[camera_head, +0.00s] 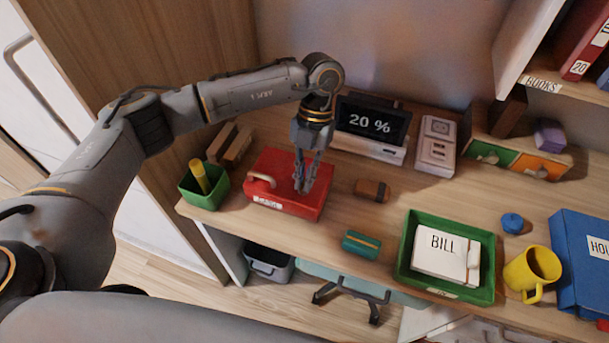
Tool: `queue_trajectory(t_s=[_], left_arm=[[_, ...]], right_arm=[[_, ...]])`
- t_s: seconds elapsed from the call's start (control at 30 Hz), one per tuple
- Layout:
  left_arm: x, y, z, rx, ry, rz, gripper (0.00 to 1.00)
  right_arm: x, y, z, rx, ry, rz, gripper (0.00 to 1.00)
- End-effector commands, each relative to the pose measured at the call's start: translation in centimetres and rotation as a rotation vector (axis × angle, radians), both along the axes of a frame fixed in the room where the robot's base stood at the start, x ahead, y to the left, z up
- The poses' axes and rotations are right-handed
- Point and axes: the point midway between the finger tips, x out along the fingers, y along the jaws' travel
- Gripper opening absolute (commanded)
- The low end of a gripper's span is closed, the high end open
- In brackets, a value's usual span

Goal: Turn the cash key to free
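A red cash box (290,203) with a pale handle on its lid sits on the wooden desk, left of the middle. My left gripper (304,186) points straight down at the right part of the box's lid, and its fingertips are at or just above the lid. The fingers look close together, but whether they are shut on a key is too small to tell. The key itself is hidden or too small to make out. My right gripper is not in view.
A green pen cup (205,190) stands left of the box. A screen reading "20 %" (370,124) stands behind it. A brown block (371,190) and a teal case (361,245) lie to its right. A green tray (488,268) holds bills near a yellow mug (532,272).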

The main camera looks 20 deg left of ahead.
Motion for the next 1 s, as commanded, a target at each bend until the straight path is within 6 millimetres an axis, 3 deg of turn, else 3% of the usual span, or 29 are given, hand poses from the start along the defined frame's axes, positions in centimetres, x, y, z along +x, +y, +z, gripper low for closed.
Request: queue_trajectory(t_s=[0.03, 0.1, 0.47, 1.0], left_arm=[[0.1, 0.0, 0.1, -0.001, -0.003, 0.000, 0.18], [0.1, 0.0, 0.1, -0.001, -0.002, 0.001, 0.29], [0.2, 0.0, 0.4, 0.000, -0.001, 0.002, 0.29], [4.0, -0.2, 9.6, -0.001, -0.003, 0.003, 0.29]], right_arm=[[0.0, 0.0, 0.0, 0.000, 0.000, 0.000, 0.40], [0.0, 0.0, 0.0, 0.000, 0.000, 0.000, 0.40], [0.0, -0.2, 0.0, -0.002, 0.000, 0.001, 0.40], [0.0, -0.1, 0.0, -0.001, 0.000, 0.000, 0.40]])
